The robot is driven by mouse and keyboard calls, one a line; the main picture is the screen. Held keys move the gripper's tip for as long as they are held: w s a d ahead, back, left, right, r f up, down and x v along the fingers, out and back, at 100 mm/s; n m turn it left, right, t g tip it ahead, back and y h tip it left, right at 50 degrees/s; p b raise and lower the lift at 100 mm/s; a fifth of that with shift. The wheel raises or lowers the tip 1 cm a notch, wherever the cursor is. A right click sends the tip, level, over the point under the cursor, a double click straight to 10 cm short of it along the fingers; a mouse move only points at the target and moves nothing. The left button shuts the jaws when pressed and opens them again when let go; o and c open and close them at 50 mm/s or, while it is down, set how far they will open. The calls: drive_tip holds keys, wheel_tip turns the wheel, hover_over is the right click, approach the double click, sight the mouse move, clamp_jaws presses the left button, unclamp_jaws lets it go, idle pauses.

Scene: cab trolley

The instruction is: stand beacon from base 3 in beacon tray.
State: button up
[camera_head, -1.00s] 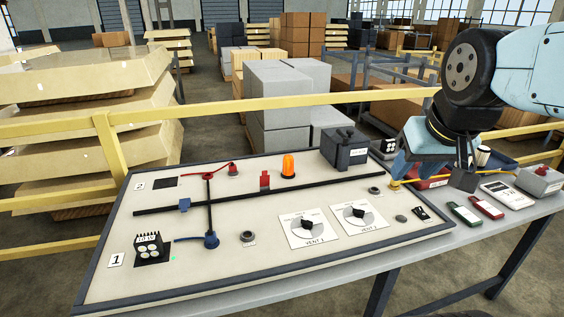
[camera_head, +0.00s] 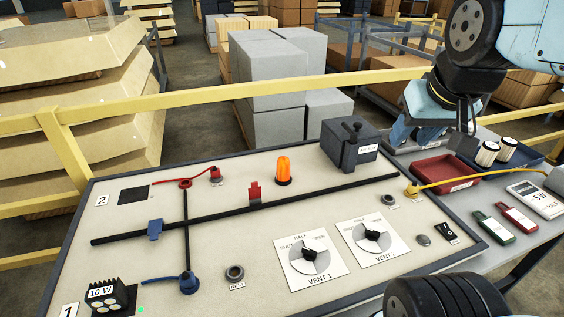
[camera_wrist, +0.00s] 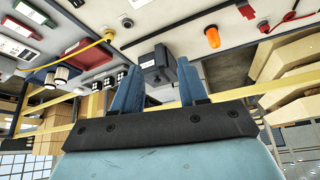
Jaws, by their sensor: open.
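The orange beacon (camera_head: 283,170) stands upright on the back part of the pale panel (camera_head: 215,240); no number 3 can be read at its foot. In the wrist view the beacon (camera_wrist: 212,37) shows to the right of the fingers. My gripper (camera_wrist: 154,72) is open and empty, with the grey lever box in the background between its fingers. In the head view my gripper (camera_head: 410,132) hangs over the back right, right of the beacon and apart from it. A red tray (camera_head: 440,176) and a blue tray (camera_head: 528,158) lie on the right; I cannot tell which is the beacon tray.
The grey lever box (camera_head: 350,148) stands between the beacon and my gripper. White-topped cylinders (camera_head: 487,153) stand at the blue tray. A yellow cable (camera_head: 470,181) crosses in front of the red tray. A yellow rail (camera_head: 230,92) runs behind the panel.

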drive_tip(key=shift+o, duration=1.4)
drive_tip(key=shift+w, duration=0.2)
drive_tip(key=o, duration=0.4)
drive_tip(key=w+n, duration=0.3)
drive_tip(key=w+a+f+n+h, duration=0.1)
drive_tip(key=w+n, duration=0.2)
drive_tip(key=w+f+n+h, duration=0.1)
drive_tip(key=w+n, duration=0.2)
drive_tip(key=shift+a+f+n+g, duration=0.2)
drive_tip(key=shift+a+n+g, duration=0.1)
drive_tip(key=shift+a, duration=0.05)
drive_tip(key=shift+o, duration=0.2)
drive_tip(key=n+y, duration=0.3)
drive_tip(key=n, duration=2.7)
approach(285, 162)
drive_tip(key=w, duration=0.1)
drive_tip(key=shift+g, duration=0.4)
drive_tip(key=shift+x, duration=6.75)
